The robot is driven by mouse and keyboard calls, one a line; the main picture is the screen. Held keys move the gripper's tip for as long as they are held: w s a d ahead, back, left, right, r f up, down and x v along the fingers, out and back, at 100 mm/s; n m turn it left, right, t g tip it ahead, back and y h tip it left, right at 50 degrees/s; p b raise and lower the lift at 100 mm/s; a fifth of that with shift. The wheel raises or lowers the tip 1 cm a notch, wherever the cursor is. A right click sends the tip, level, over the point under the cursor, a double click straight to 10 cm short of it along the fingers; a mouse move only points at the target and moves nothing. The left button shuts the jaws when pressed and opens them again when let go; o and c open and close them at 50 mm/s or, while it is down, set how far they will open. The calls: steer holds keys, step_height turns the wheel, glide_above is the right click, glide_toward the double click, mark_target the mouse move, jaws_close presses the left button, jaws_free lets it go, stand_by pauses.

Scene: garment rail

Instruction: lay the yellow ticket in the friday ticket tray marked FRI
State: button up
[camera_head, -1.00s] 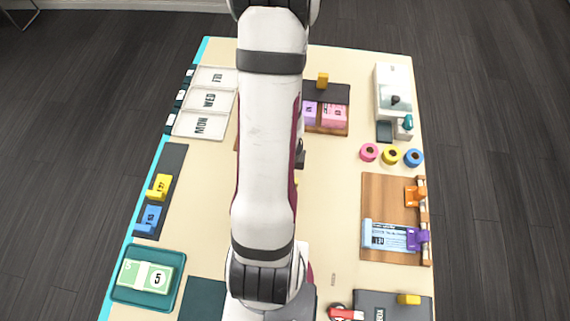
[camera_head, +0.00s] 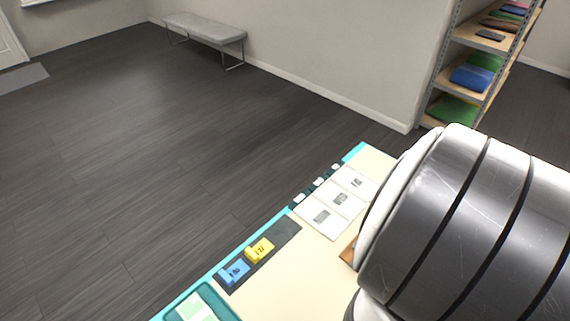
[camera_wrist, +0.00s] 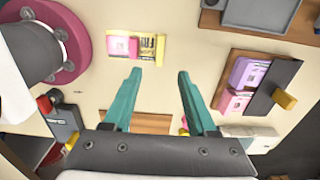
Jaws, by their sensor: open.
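The yellow ticket (camera_wrist: 147,56) lies flat on the table in the wrist view, with dark print and a pink piece across its left part. My gripper (camera_wrist: 158,74) is open, its two teal fingers apart and empty. The fingertips point towards the ticket, just short of it in the picture; their height above it is hard to tell. The FRI tray (camera_head: 348,174) is the farthest of a row of three white trays in the head view. Its label is too small to read now but read FRI earlier. It looks empty. My arm hides the ticket in the head view.
The WED tray (camera_head: 332,191) and MON tray (camera_head: 308,212) stand beside it. Yellow (camera_head: 260,249) and blue (camera_head: 234,272) clips sit on a dark strip. In the wrist view, a wooden holder (camera_wrist: 226,69) with purple and pink tickets is at right. Bare tabletop surrounds the ticket.

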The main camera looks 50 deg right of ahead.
steer(key=s+r+t, duration=0.2)
steer(key=s+t, duration=0.2)
steer(key=t, duration=0.1)
steer(key=shift+g, duration=0.3)
steer(key=x, duration=1.5)
jaws_close()
